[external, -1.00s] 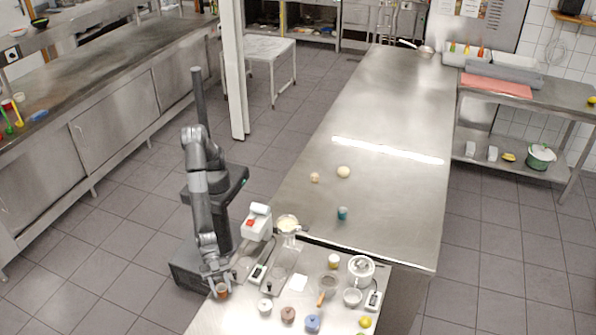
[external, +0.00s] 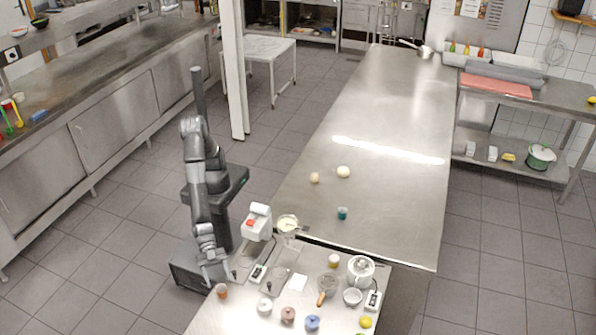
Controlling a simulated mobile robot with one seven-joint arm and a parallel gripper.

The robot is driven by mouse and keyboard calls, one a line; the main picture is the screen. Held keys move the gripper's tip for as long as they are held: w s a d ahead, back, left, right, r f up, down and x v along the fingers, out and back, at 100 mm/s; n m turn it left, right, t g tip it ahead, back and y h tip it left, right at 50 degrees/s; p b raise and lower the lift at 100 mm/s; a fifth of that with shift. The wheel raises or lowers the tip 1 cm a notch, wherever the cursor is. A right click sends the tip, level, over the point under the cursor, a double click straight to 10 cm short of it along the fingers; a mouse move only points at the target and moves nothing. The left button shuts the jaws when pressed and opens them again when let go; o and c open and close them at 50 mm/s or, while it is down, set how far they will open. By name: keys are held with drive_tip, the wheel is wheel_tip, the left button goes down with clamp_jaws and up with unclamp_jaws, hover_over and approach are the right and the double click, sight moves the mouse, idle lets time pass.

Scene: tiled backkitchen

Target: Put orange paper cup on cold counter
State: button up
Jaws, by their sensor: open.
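The small orange paper cup (external: 222,292) stands upright near the left edge of the front steel table (external: 243,318). My gripper (external: 213,282) is open, just left of and above the cup in the picture. The fingers are small here, and I cannot tell whether they touch the cup. A long steel counter (external: 385,115) runs from behind the front table towards the back; no label shows whether it is the cold counter. Two pale round pieces and a small teal cup (external: 342,213) are on it.
Much of the long counter is clear. A white post (external: 235,75) stands behind my arm.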

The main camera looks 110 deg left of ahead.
drive_tip(key=shift+o, duration=0.3)
drive_tip(key=v, duration=0.6)
drive_tip(key=s+d+f+n+g+y, duration=0.1)
drive_tip(key=s+d+f+g, duration=0.2)
drive_tip(key=s+d+g, duration=0.35)
drive_tip(key=n+t+y, duration=0.6)
drive_tip(key=n+y, duration=0.2)
drive_tip(key=y, duration=0.1)
approach(226, 293)
drive_tip(key=x, duration=0.4)
drive_tip(key=shift+a+f, duration=0.1)
drive_tip(key=shift+a, duration=0.3)
drive_tip(key=shift+d+x, duration=0.1)
drive_tip(key=shift+x, duration=1.25)
drive_tip(key=shift+d+x, duration=0.15)
drive_tip(key=shift+x, duration=1.2)
drive_tip(key=shift+s, duration=0.15)
drive_tip(key=shift+c, duration=0.5)
